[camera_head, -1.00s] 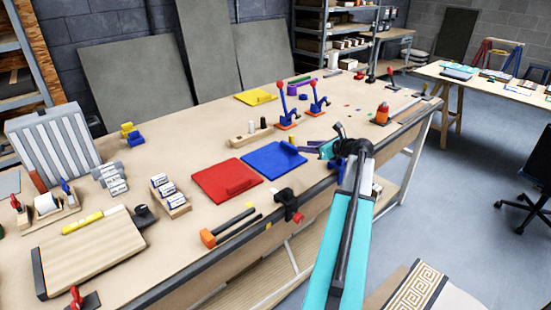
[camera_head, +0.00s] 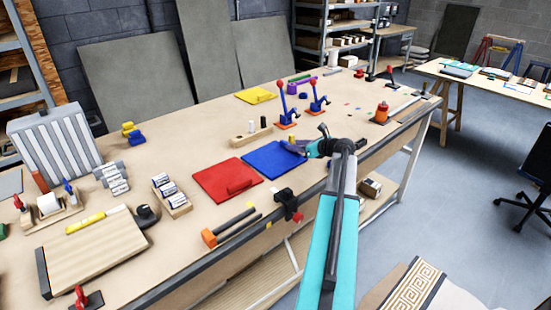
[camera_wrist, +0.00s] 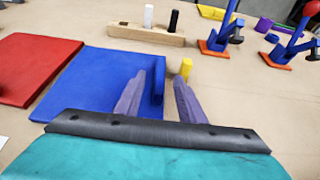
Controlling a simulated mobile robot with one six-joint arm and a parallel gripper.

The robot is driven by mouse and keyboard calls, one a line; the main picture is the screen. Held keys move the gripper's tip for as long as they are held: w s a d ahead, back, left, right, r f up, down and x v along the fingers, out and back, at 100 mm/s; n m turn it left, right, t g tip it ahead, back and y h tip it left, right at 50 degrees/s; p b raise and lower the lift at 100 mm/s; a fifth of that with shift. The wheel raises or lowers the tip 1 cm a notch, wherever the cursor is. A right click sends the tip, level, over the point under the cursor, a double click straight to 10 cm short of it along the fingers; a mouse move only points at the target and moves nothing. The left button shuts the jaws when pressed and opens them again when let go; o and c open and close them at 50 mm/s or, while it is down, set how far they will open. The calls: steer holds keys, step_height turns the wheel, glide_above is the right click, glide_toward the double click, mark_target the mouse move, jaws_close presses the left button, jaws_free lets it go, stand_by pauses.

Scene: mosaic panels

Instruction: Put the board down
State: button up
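A blue board (camera_head: 268,163) with an upright blue handle lies flat on the workbench. A red board (camera_head: 222,182) with a red handle lies beside it on the left. My gripper (camera_head: 291,146) is low over the right part of the blue board. In the wrist view its two purple fingers (camera_wrist: 158,80) are apart, with the blue handle (camera_wrist: 157,87) showing between them and gaps on both sides. The fingers do not appear closed on the handle. A yellow peg (camera_wrist: 186,68) shows just beyond the right finger. The head view hides the handle behind my gripper.
A wooden block with pegs (camera_head: 250,134) stands behind the boards, with blue-and-red toggle clamps (camera_head: 286,108) nearby. A yellow board (camera_head: 256,96) lies farther back. An orange mallet (camera_head: 210,237) and a dark clamp (camera_head: 287,202) are near the front edge.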

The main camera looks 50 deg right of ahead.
steer(key=shift+p+x, duration=0.95)
steer(key=shift+x, duration=1.6)
steer(key=shift+c, duration=0.4)
steer(key=shift+r, duration=0.1)
jaws_close()
